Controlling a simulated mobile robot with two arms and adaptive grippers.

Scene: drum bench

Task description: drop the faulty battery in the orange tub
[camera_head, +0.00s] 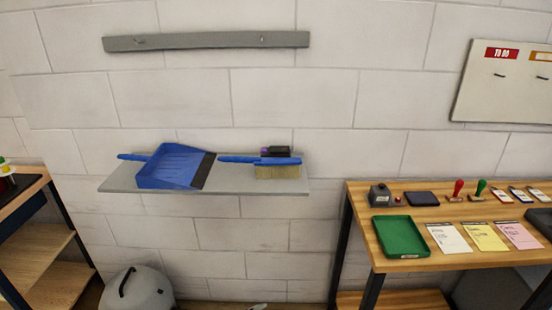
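Neither of my grippers is in view. I see no orange tub in the head view. A small dark block with a purple patch (280,151) sits on the grey wall shelf (235,183), partly hidden behind the blue-handled brush (279,171). It may be a battery, but I cannot tell whether it is one or whether it is faulty.
A blue dustpan (168,166) lies on the shelf's left. A wooden bench (385,264) at right holds a green tray (400,237), papers and stamps. A grey lidded bin (145,290) stands below, beside a wooden rack (45,262) at left.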

